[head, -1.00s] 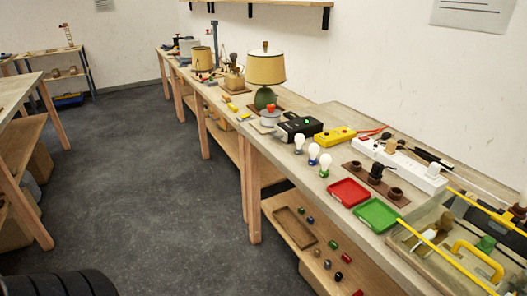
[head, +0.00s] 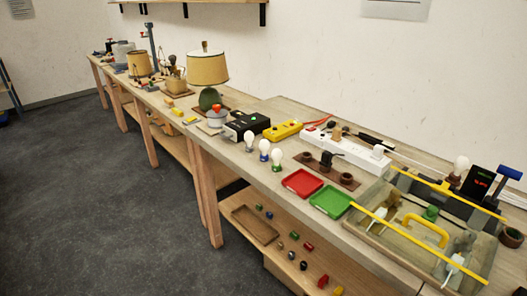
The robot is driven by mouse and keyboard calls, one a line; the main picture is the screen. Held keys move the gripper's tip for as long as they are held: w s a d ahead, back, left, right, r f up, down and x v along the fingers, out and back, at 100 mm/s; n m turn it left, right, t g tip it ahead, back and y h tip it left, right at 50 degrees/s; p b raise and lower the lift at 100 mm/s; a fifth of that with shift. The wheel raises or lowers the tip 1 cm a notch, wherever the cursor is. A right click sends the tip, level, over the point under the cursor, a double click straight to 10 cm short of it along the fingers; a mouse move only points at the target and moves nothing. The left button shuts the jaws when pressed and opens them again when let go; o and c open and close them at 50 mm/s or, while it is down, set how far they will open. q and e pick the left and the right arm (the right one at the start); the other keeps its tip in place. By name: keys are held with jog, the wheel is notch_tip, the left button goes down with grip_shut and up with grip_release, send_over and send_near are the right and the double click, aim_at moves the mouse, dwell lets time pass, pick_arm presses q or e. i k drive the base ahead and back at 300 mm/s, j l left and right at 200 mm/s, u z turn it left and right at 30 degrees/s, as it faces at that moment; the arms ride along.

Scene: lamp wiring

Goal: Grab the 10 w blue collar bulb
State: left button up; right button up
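Three clear bulbs stand upright in a short row on the bench, left of the red tray. The middle one, the blue collar bulb (head: 264,150), has a blue band at its base. A bulb with a green collar (head: 277,159) stands just in front and to the right. Another bulb (head: 249,140) stands behind and to the left; its collar looks pale. Wattage marks are too small to read. Neither of my grippers is in view.
A red tray (head: 302,183) and a green tray (head: 330,202) lie right of the bulbs. A black box (head: 246,126), a yellow block (head: 284,129) and a brown socket strip (head: 327,170) stand nearby. A yellow-handled box (head: 386,258) fills the right end. The floor (head: 110,220) left is clear.

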aim_at(265, 144)
jog(key=i+j+z, duration=0.25)
jog(key=j, duration=0.35)
jog(key=i+j+z, duration=0.25)
jog(key=i+j, duration=0.15)
jog(key=j, duration=0.25)
jog(key=i+j+z, duration=0.15)
jog(key=j, duration=0.2)
